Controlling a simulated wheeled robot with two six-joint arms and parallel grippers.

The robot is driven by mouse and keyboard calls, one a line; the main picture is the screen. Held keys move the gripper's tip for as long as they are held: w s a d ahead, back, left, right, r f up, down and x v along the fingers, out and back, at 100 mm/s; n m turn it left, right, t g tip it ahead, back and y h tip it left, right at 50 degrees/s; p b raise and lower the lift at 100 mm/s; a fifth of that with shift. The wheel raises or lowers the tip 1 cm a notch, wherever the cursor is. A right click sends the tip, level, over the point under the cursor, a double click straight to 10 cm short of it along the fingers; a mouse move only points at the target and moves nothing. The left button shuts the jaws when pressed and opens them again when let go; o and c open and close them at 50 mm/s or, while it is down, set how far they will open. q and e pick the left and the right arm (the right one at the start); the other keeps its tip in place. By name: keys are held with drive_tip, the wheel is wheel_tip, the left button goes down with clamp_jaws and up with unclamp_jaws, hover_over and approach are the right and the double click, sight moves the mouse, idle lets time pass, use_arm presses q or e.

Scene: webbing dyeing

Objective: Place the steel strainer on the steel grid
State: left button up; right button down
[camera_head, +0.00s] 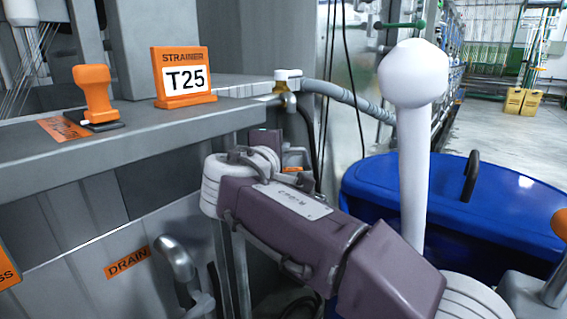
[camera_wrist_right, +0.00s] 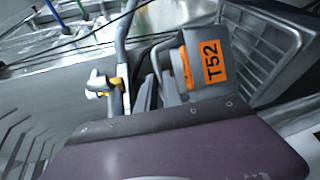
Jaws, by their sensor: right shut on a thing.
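My right arm reaches in from the lower right in the head view. My right gripper (camera_head: 268,152) is at its far end, low beside the grey ledge, with its fingertips mostly hidden. The strainer is not clearly visible in the head view. I cannot clearly make out the steel grid. My left gripper is out of view.
A blue lidded bin (camera_head: 480,215) stands at the right. A hose (camera_head: 345,97) and dark cables hang behind my arm.

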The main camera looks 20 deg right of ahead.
drive_tip(key=shift+w+d, duration=0.15)
drive_tip(key=f+b, duration=0.1)
drive_tip(key=f, duration=0.1)
drive_tip(key=f+b, duration=0.2)
drive_tip(key=shift+w+d, duration=0.15)
drive_tip(key=shift+w, duration=0.05)
drive_tip(key=shift+r, duration=0.25)
drive_tip(key=c, duration=1.9)
unclamp_jaws()
drive_tip(key=shift+f, duration=0.2)
drive_tip(key=o, duration=0.4)
drive_tip(key=shift+r, duration=0.1)
